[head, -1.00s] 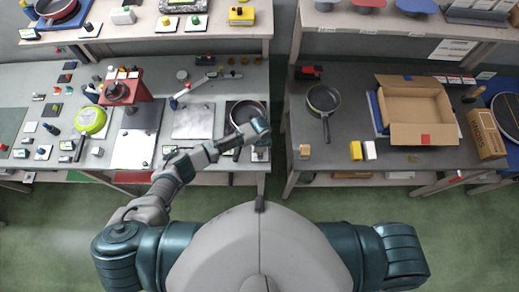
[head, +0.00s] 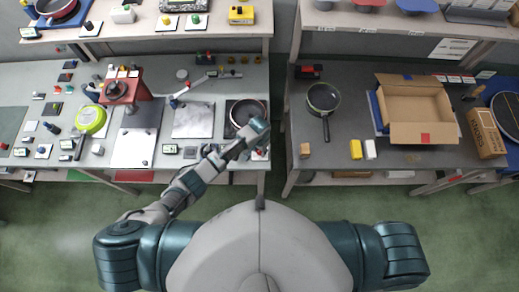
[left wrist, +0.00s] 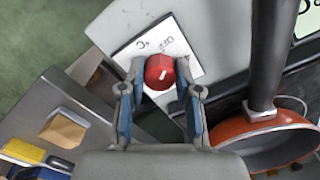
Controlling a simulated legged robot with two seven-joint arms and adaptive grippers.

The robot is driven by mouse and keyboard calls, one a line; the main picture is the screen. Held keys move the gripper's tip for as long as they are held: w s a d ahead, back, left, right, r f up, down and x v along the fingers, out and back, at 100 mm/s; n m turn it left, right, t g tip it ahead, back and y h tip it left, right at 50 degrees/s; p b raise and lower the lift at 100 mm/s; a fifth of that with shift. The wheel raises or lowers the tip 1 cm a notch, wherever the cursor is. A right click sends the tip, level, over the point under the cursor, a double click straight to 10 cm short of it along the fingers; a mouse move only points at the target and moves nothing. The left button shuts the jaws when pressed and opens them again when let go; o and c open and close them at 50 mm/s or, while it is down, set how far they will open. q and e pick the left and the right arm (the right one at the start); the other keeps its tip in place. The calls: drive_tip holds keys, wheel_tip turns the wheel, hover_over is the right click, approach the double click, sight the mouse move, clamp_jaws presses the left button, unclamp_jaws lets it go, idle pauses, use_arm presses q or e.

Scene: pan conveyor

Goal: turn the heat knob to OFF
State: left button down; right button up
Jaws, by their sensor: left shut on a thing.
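The pointer leans towards the upper right of that picture. The lettering on the plate appears turned over and is too small to read surely. My left gripper (left wrist: 159,83) is shut on the knob, one finger on each side of it. In the head view my left gripper (head: 260,143) is at the front right corner of the left bench, where it hides the knob. My right gripper is not in view.
A dark pan (head: 243,112) stands just behind the gripper; its orange-red side (left wrist: 262,143) shows in the wrist view. A gap separates this bench from the right bench, which holds another pan (head: 323,97), a yellow block (head: 356,150) and an open cardboard box (head: 450,132).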

use_arm(q)
drive_tip(key=shift+w+d+r+n, duration=0.15)
drive_tip(key=shift+w+r+n, duration=0.15)
drive_tip(key=shift+n, duration=0.5)
drive_tip(key=c, duration=0.9)
unclamp_jaws()
drive_tip(key=shift+o, duration=0.5)
drive_tip(key=shift+f, duration=0.15)
wheel_tip(320, 180, up, 12)
drive_tip(key=shift+f, duration=0.1)
